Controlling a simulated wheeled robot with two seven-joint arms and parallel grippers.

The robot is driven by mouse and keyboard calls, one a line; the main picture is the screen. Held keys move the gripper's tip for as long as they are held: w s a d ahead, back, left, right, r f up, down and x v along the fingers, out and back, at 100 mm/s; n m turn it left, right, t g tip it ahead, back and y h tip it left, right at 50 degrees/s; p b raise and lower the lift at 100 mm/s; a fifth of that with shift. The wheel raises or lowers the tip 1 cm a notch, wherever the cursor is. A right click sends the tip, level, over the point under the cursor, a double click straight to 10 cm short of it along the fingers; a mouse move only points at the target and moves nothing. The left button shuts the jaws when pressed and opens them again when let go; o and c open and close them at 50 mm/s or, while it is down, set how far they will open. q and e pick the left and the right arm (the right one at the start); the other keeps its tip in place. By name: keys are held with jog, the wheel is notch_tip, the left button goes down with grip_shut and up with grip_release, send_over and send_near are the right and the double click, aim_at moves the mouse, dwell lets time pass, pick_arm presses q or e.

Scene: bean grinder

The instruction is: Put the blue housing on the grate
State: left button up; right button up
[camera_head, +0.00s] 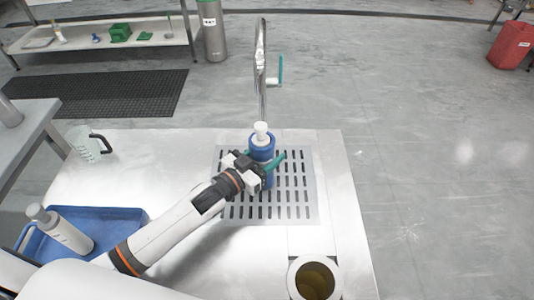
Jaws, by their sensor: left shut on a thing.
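The blue housing (262,143) is upright over the slotted grate (303,207) in the table top, with a white piece at its top. My right gripper does not show.
A tall faucet (261,75) stands behind the housing. A blue tray (120,214) with a white bottle (62,231) is at the lower left. A clear jug (84,146) stands at the left edge. A round container (314,280) is at the front. The table's right side is clear.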

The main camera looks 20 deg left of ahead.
pick_arm(q)
jog(key=o, duration=1.2)
jog(key=shift+f, duration=0.1)
jog(key=v, duration=1.2)
